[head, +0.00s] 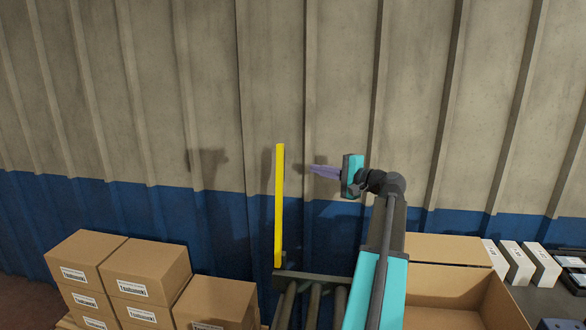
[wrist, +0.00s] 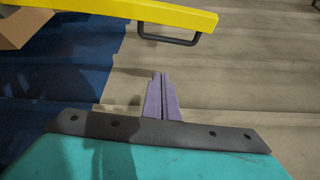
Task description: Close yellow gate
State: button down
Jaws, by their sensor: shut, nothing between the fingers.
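The yellow gate (head: 279,206) is a long narrow bar standing upright at the end of a roller conveyor in the head view. In the wrist view the yellow gate (wrist: 120,10) crosses the top, with a dark handle (wrist: 168,38) on its side. My gripper (head: 312,169) is to the right of the gate's upper half, pointing left at it. In the wrist view my gripper's (wrist: 157,76) purple fingers are together and empty, with a gap between their tips and the handle.
The roller conveyor (head: 312,277) lies below the gate. Stacked cardboard boxes (head: 146,269) stand at the left. An open cardboard box (head: 462,291) and several white boxes (head: 541,264) are at the right. A corrugated wall (head: 210,80) is behind.

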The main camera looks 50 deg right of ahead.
jog(key=shift+w+d, duration=0.1)
jog(key=w+p, duration=0.3)
jog(key=w, duration=0.7)
jog(key=a, duration=0.1)
jog(key=s+a, duration=0.1)
jog(key=a+p, duration=0.1)
jog(key=a, duration=0.1)
jog(key=shift+s+f, duration=0.1)
jog(key=shift+s, duration=0.25)
